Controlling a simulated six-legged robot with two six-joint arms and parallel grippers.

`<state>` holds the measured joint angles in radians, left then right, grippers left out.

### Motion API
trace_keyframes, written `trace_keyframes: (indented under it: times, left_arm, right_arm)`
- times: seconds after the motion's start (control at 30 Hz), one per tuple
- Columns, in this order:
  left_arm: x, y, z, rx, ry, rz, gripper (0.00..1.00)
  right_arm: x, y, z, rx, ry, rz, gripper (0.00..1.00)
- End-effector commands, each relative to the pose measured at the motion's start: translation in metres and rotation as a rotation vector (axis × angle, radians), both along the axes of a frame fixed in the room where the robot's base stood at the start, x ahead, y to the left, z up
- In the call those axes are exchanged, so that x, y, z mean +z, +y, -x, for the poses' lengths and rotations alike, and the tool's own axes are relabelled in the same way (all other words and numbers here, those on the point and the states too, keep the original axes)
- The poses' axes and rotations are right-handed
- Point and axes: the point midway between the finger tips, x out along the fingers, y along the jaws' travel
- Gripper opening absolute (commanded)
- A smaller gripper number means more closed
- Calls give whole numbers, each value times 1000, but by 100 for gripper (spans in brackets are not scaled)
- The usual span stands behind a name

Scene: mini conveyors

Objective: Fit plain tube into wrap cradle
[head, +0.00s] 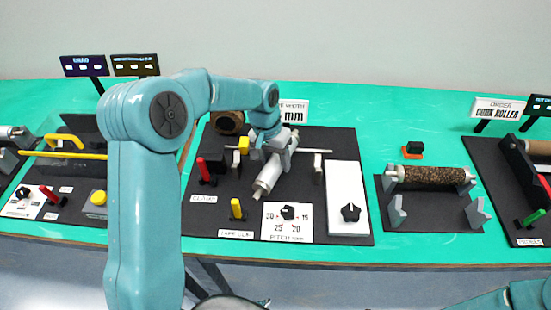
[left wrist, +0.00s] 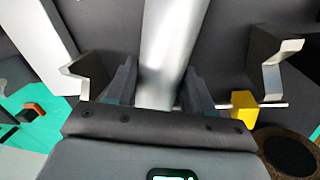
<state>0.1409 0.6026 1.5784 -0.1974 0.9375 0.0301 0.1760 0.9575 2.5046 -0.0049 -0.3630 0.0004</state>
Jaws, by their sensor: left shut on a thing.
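The plain tube (head: 268,178) is a smooth silver cylinder with a narrow end pin, lying at a slant over the dark board in the head view. My left gripper (head: 282,150) is shut on it near its far end. In the left wrist view the tube (left wrist: 172,45) runs between the two fingers (left wrist: 160,92). What looks like the wrap cradle is a pair of grey notched brackets, one to the right of the tube (head: 318,168); both show in the wrist view, left (left wrist: 88,72) and right (left wrist: 275,62). The tube crosses between them, not lined up with them. My right gripper is out of view.
A thin rod (head: 318,151) crosses the board behind the tube. A red lever (head: 205,170), a yellow lever (head: 237,209), a pitch dial plate (head: 287,222) and a white knob box (head: 347,197) stand around. A cork roller (head: 432,175) rests in a stand at right.

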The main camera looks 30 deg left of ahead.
Motion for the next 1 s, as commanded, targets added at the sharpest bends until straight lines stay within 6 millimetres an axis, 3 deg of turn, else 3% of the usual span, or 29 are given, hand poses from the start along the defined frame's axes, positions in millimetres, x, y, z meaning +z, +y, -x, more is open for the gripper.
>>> trace_keyframes:
  times: [0.7,0.73,0.8,1.0]
  left_arm:
    - [-10,0,0,0,-2,0,0]
    - [-11,0,0,0,0,0,59]
    - [-11,0,0,0,0,0,78]
    - [-11,0,0,0,0,0,78]
  right_arm:
    - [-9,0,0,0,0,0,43]
    - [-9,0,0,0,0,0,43]
    - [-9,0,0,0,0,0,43]
    - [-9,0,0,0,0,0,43]
